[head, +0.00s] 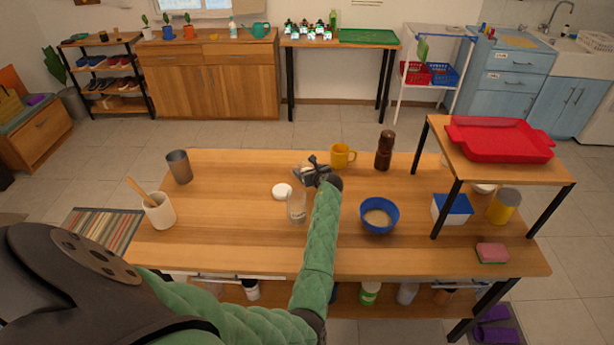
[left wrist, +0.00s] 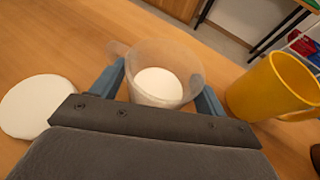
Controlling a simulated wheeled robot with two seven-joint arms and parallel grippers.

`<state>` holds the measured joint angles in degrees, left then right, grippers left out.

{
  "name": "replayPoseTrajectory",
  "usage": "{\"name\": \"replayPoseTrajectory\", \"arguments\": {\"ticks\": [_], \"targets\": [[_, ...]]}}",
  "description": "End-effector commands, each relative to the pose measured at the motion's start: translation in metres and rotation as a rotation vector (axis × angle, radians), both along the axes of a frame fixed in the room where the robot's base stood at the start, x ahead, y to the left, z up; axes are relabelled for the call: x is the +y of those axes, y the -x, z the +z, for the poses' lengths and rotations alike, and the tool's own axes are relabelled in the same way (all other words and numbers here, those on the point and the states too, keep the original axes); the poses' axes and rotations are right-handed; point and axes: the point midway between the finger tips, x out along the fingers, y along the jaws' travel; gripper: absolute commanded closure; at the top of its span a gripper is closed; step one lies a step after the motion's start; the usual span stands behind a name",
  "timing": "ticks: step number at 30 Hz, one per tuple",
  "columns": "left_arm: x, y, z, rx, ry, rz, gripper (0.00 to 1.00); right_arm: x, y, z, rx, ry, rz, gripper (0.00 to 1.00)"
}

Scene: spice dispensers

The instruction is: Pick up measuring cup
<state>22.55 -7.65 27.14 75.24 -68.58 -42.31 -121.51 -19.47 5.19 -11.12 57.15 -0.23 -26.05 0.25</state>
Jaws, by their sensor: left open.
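The measuring cup (left wrist: 160,72) is a clear round cup with white showing at its bottom. In the left wrist view it stands between the two blue fingers of my left gripper (left wrist: 163,88). The gripper is open, with a finger on each side of the cup; I cannot tell if they touch it. In the head view my left gripper (head: 309,172) is low over the middle of the table, and the cup is hard to make out there. My right gripper is out of view.
A yellow mug (head: 342,156) stands just right of the gripper. A white disc (head: 282,191) and a clear jar (head: 297,210) are close by. A brown grinder (head: 384,150), a blue bowl (head: 379,215) and a raised shelf (head: 455,160) are to the right.

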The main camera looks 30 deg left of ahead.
Motion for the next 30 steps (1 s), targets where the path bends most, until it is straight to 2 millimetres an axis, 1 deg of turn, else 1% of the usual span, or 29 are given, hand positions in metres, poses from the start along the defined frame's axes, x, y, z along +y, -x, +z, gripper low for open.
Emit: {"name": "replayPoseTrajectory", "arguments": {"ticks": [3, 10, 11, 12, 14, 15, 16, 17, 30], "targets": [[0.0023, -0.0016, -0.0017, 0.000, 0.000, 0.000, 0.26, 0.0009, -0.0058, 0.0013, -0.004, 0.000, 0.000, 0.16], [0.0027, -0.0017, -0.0012, 0.000, 0.000, 0.000, 0.26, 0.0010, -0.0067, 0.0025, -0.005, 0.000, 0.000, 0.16], [0.0027, -0.0017, -0.0012, 0.000, 0.000, 0.000, 0.28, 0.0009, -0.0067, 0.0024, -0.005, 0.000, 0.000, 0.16], [0.0027, -0.0016, -0.0012, 0.001, 0.001, 0.000, 0.36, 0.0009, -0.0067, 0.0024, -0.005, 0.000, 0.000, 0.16], [0.0026, -0.0017, -0.0013, 0.001, 0.001, 0.000, 0.48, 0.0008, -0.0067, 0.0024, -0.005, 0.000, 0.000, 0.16], [0.0026, -0.0017, -0.0013, 0.001, 0.001, 0.000, 0.56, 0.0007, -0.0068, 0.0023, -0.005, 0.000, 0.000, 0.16], [0.0026, -0.0017, -0.0013, 0.001, 0.001, 0.000, 0.61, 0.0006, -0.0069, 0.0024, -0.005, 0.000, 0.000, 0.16], [0.0027, -0.0019, -0.0007, 0.000, 0.000, 0.000, 0.65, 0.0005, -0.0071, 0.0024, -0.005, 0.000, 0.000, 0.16], [0.0028, -0.0019, 0.0022, -0.001, -0.001, 0.000, 0.65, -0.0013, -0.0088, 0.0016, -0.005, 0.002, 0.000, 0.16]]}}
